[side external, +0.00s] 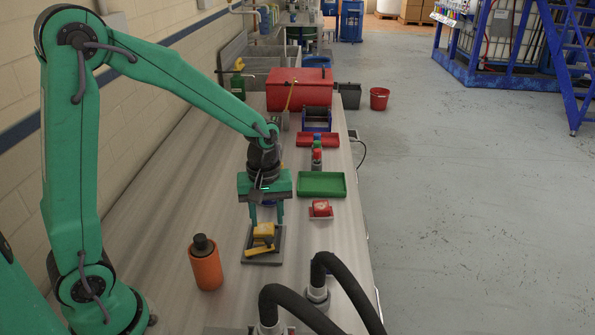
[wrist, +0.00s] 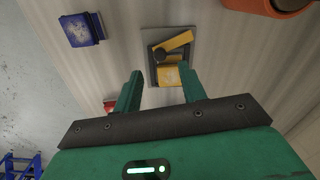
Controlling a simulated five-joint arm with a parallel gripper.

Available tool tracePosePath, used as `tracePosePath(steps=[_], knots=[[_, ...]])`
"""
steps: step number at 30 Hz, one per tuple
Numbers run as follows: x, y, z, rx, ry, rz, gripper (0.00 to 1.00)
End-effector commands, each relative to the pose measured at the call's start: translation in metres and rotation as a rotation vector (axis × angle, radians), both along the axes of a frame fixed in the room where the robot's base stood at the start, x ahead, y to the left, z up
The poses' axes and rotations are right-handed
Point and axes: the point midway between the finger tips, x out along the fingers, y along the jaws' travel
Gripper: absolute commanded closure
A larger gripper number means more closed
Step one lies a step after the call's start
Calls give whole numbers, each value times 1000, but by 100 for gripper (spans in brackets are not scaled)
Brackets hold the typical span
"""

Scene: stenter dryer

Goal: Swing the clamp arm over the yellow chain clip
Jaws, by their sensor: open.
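A dark grey base plate (side external: 248,257) lies on the bench under my gripper. On it sits a yellow block (wrist: 168,76) with a pale mark on its face, which looks like the chain clip. Beside it a flat orange-yellow bar (wrist: 176,41), which looks like the clamp arm, runs at an angle from a dark pivot (wrist: 158,54). The bar lies beside the block, not across it. My gripper (side external: 266,221) points down with its fingers apart and empty. In the wrist view, its fingertips (wrist: 160,75) appear on either side of the block; contact cannot be told.
An orange bottle (side external: 206,268) stands left of the plate. Black hoses (side external: 340,270) rise in front. A blue block (wrist: 80,30) shows in the wrist view. The bench left of the plate's far side is clear.

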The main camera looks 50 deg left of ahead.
Motion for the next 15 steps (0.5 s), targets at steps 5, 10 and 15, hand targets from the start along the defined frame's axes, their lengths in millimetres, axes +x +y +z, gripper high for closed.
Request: tracePosePath(steps=[5,10,15], knots=[[-1,0,-23,0,5,-1,59],[0,0,-42,0,4,-1,59],[0,0,-54,0,2,-1,59]])
